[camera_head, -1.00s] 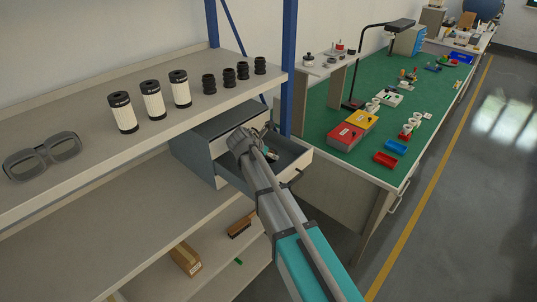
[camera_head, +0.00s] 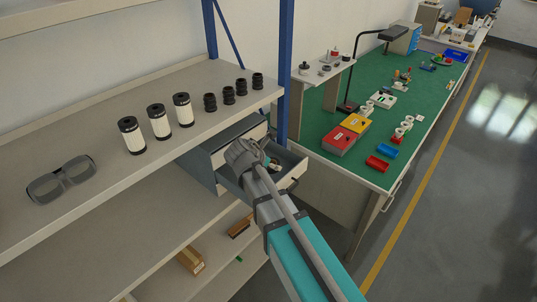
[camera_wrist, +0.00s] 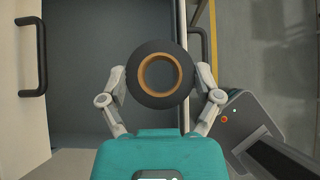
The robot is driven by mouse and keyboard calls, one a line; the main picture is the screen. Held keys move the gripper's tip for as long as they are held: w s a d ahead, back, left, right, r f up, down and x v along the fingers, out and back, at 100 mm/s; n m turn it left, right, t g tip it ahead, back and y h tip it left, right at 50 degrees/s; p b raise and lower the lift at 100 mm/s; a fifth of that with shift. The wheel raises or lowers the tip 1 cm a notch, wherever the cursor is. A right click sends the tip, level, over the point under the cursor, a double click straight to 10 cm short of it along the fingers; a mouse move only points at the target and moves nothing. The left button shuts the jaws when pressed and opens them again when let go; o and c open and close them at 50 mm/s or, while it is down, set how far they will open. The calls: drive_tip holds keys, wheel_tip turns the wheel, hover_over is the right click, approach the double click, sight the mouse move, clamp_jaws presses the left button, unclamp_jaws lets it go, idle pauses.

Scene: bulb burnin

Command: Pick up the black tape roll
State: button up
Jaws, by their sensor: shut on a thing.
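The black tape roll (camera_wrist: 138,71) has a tan core and shows in the wrist view, its ring facing the camera. My gripper (camera_wrist: 160,80) is shut on it, one finger against each side. In the wrist view the roll is in front of an open grey drawer (camera_wrist: 85,75). In the head view my arm reaches to the open drawer (camera_head: 291,158) of the grey cabinet on the shelf. My wrist hides the fingers and the roll there, so I cannot tell how high the roll is.
The shelf above the drawer holds white-and-black cylinders (camera_head: 158,122), small black cylinders (camera_head: 228,92) and goggles (camera_head: 62,180). A blue post (camera_head: 286,70) stands close behind the drawer. A green-topped bench (camera_head: 360,170) with boxes is at the right.

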drive_tip(key=shift+s+d+r+p, duration=0.15)
drive_tip(key=shift+s+r+p, duration=0.15)
drive_tip(key=shift+s, duration=0.45)
drive_tip(key=shift+s+d+r+p, duration=0.15)
drive_tip(key=shift+s+r, duration=0.2)
drive_tip(key=shift+s, duration=0.35)
drive_tip(key=shift+d, duration=0.1)
